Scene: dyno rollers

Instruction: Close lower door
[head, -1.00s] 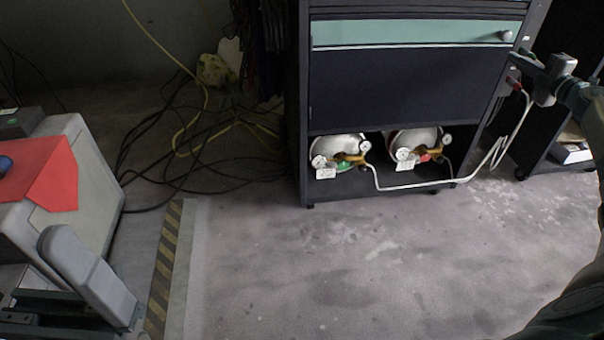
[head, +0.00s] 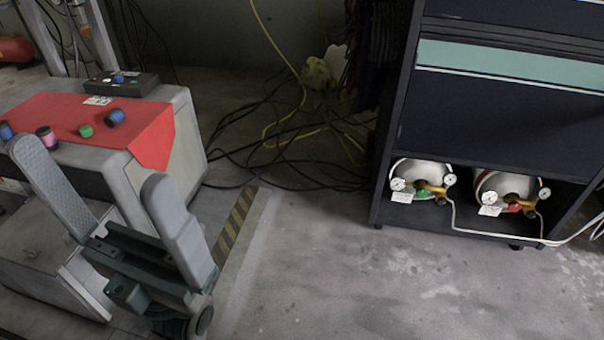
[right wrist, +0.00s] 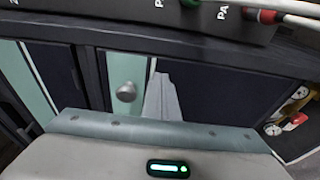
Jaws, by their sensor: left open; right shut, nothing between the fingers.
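A dark cabinet stands at the right of the head view. Its front has a green strip (head: 510,63) above a large dark lower panel (head: 490,125). I cannot tell where the lower door's edges are, and I see no clear gap around this panel. In the right wrist view the green strip with a round knob (right wrist: 126,92) shows sideways. My right gripper (right wrist: 162,90) is shut and empty in front of the cabinet, beside the knob; I cannot tell if it touches the panel. My left gripper (head: 98,170) is open and empty at the left, far from the cabinet.
Two gas cylinders (head: 425,172) with gauges and a white hose sit in the open bottom shelf. A grey machine (head: 185,130) with a red top and several coloured knobs stands near my left gripper. Cables (head: 290,140) lie behind. The floor (head: 350,285) between is clear.

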